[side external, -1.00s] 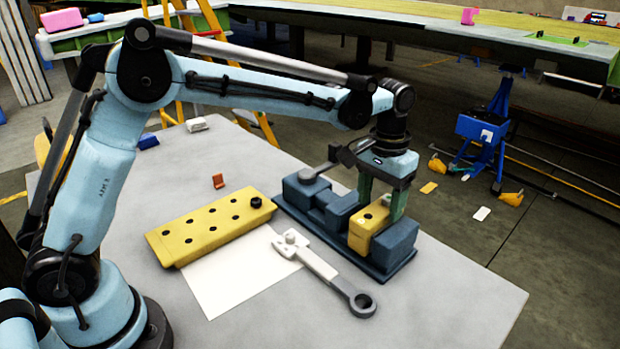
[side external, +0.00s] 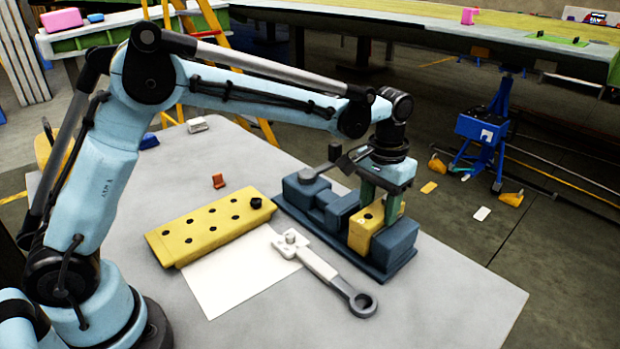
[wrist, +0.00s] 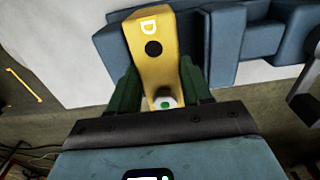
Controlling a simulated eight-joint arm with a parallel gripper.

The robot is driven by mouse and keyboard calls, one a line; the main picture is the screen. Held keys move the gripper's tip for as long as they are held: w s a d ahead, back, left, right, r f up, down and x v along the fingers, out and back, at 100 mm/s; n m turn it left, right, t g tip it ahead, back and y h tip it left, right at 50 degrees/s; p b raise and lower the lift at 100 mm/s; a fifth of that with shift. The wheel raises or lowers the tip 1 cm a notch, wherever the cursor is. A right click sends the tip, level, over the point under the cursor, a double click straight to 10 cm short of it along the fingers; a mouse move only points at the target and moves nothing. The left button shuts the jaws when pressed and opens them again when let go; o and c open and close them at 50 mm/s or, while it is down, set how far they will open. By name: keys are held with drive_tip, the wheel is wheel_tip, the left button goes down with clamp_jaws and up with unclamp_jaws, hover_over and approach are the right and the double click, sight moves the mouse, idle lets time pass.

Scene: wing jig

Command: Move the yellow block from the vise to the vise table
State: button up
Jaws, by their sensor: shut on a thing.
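The yellow block (side external: 364,232) sits in the blue vise (side external: 396,245), between its jaws, at the right of the table in the side view. In the wrist view the yellow block (wrist: 150,45) shows a dark hole and a white letter D on top. My gripper (side external: 380,200) is over the block from above. Its green fingers (wrist: 160,92) lie on both sides of the block and are shut on it. The block's lower part is hidden in the vise. The grey vise table (side external: 450,300) has bare surface in front and to the right of the vise.
A yellow plate with holes (side external: 210,228) lies left of the vise, beside white paper (side external: 235,285). A grey and white wrench-like tool (side external: 325,270) lies in front of the vise. The table's right front corner is clear.

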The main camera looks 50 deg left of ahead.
sight(373, 207)
drive_tip(key=shift+a, duration=0.1)
idle(0.3)
drive_tip(key=shift+a+r, duration=0.25)
drive_tip(key=shift+a, duration=0.15)
drive_tip(key=shift+r, duration=3.1)
drive_tip(key=shift+s, duration=0.2)
drive_tip(key=s+a+f+n, duration=0.1)
drive_tip(key=s+a+n, duration=0.2)
drive_tip(key=s+n, duration=0.75)
drive_tip(key=s+a+n, duration=0.2)
drive_tip(key=s+n, duration=0.6)
drive_tip(key=s, duration=0.6)
drive_tip(key=shift+m, duration=0.25)
drive_tip(key=shift+a+f, duration=0.2)
drive_tip(key=shift+f, duration=3.8)
